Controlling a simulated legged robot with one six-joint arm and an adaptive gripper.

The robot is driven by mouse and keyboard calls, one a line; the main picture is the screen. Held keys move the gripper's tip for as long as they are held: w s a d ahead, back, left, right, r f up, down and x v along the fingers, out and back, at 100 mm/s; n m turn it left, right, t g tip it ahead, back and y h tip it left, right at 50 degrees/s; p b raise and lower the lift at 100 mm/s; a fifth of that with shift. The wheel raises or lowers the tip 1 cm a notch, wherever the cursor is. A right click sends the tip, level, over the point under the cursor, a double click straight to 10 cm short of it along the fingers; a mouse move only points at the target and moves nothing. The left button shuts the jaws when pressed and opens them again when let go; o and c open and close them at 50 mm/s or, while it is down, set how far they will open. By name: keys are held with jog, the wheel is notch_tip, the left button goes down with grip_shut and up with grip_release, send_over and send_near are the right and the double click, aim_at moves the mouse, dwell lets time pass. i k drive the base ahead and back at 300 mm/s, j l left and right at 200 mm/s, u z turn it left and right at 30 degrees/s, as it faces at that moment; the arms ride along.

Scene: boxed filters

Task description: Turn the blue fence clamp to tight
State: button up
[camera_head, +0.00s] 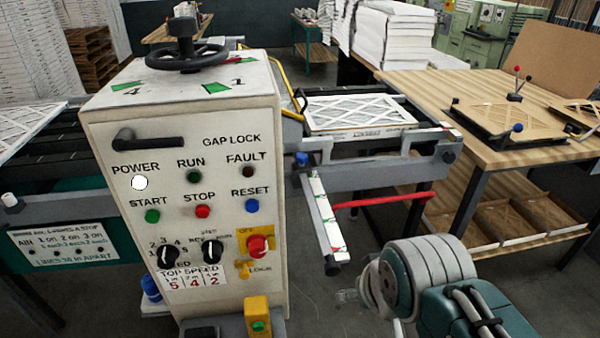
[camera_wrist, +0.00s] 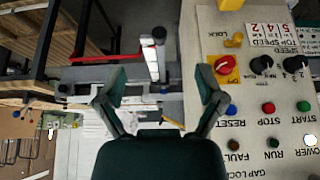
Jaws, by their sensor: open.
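A small blue clamp knob (camera_head: 301,159) sits at the left end of the grey rail, just right of the control box, near the top of a white fence bar (camera_head: 322,215) with coloured marks. In the wrist view, a small blue patch that looks like the same clamp (camera_wrist: 163,90) lies between the fingers, beyond them. Whether it is loose or tight cannot be told. My gripper (camera_wrist: 161,86) is open and empty, its two teal fingers spread apart. In the head view my arm is at lower right, and its fingers cannot be made out.
The control box (camera_head: 190,130) with buttons and a black handwheel (camera_head: 187,56) stands left of the clamp. A red bar (camera_head: 385,200) extends right below the rail. A white framed filter (camera_head: 360,113) lies behind it. A wooden table (camera_head: 490,90) stands at right.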

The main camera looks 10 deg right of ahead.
aim_at(301, 158)
jog(key=i+l, duration=0.75)
jog(key=l, duration=0.2)
jog(key=j+u, duration=0.05)
